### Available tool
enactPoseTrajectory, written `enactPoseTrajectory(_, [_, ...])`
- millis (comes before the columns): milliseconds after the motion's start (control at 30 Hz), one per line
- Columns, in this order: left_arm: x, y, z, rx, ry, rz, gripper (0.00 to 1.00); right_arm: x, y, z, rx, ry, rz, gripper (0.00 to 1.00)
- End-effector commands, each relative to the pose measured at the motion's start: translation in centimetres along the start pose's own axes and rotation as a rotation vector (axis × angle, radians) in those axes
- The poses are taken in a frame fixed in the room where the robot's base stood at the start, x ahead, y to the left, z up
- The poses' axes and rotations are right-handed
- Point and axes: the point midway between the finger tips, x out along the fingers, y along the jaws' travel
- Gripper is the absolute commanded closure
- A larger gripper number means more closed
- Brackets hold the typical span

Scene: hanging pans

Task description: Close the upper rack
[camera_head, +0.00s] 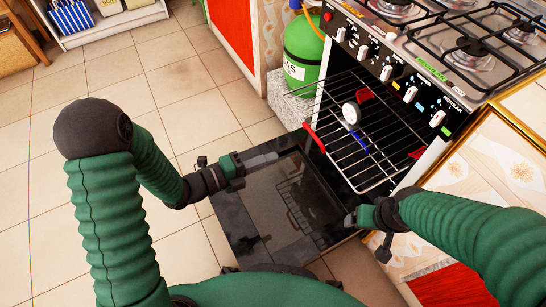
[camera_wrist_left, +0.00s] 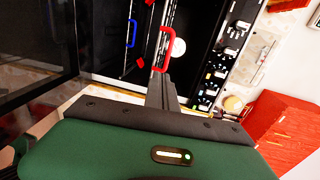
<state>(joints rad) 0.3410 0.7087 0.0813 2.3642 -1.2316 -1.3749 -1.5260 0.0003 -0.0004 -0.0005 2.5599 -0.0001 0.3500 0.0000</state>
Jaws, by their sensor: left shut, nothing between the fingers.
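The upper wire rack (camera_head: 378,165) sticks out of the oven above the lowered door. A red handle (camera_head: 314,137) sits at its left front edge; it also shows in the left wrist view (camera_wrist_left: 164,50). A blue handle (camera_head: 360,143) shows near the rack's middle; which rack it belongs to is unclear. My left gripper (camera_head: 275,157) is shut and empty over the door, a little left of the red handle. In the left wrist view its fingers (camera_wrist_left: 162,90) point towards the red handle. My right gripper (camera_head: 352,218) is near the door's right side; its fingers are not clear.
The dark glass oven door (camera_head: 245,222) lies open below the rack. A white round dial (camera_head: 350,113) is at the rack. Knobs (camera_head: 385,73) line the stove front. A green gas cylinder (camera_head: 302,50) stands left of the stove. Tiled floor (camera_head: 120,75) is clear on the left.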

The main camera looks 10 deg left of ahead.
Motion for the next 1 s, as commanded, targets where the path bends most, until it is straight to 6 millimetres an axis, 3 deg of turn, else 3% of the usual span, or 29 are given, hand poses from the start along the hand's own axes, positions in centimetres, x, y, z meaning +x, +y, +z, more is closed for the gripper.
enactPoseTrajectory(333, [7.7,0.6,0.0,0.000,0.002,0.000,1.00,3.2,0.0,0.8,-0.001,0.000,0.000,0.18])
enactPoseTrajectory(500, [10.4,-0.4,0.1,0.000,0.000,0.000,1.00,4.3,0.0,1.0,-0.001,-0.001,0.000,0.18])
enactPoseTrajectory(700, [11.6,-1.1,0.1,-0.003,-0.002,0.002,1.00,4.6,0.0,1.1,-0.001,-0.001,0.000,0.18])
enactPoseTrajectory(1000, [11.6,-1.1,0.1,-0.004,-0.002,0.002,1.00,4.6,0.0,1.1,-0.001,-0.001,0.000,0.18])
